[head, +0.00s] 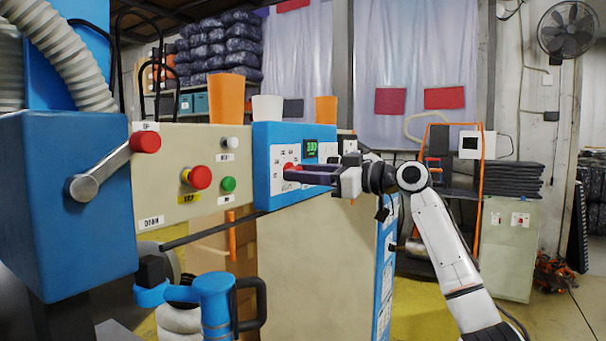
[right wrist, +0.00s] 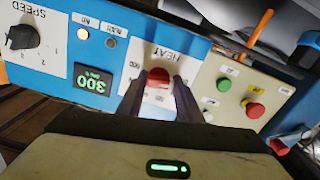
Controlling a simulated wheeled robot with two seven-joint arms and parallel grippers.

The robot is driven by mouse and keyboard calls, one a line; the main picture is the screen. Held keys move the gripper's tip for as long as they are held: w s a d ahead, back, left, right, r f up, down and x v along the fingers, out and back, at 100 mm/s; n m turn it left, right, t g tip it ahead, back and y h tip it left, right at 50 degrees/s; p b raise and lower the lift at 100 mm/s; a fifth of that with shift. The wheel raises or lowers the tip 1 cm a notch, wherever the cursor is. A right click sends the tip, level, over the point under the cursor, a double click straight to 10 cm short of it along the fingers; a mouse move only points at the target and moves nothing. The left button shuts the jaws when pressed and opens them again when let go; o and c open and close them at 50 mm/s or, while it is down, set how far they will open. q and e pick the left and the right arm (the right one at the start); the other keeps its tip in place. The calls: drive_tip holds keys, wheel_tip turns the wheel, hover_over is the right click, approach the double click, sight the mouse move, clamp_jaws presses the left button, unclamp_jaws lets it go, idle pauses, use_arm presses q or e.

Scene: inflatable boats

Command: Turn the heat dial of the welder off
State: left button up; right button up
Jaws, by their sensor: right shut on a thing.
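The welder's blue control box (head: 262,196) stands in the middle of the head view, with a white panel facing me. Its red heat dial (head: 288,167) is mostly hidden there behind my right gripper (head: 292,174), which reaches in from the right. In the right wrist view the red dial (right wrist: 158,77) sits on a white panel labelled HEAT. The two fingers of my right gripper (right wrist: 159,92) are shut on it, one on each side. A green display (right wrist: 93,85) beside the dial reads 300. My left gripper is not in view.
Left of the control box, a beige panel (head: 150,180) carries a red stop button (head: 200,177), a green button (head: 228,184) and a red-knobbed lever (head: 110,165). A black speed knob (right wrist: 22,37) is on the blue box. A blue clamp-like part (head: 212,300) stands low in front.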

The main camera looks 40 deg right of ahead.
drive_tip(key=o, duration=1)
drive_tip(key=shift+o, duration=0.2)
use_arm(q)
drive_tip(key=b, duration=0.1)
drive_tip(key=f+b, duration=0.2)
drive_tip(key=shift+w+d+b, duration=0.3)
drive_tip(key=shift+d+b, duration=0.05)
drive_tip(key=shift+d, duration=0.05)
use_arm(e)
drive_tip(key=v, duration=1)
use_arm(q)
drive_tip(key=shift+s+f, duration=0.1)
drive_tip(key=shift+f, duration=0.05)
use_arm(e)
drive_tip(key=shift+s, duration=0.15)
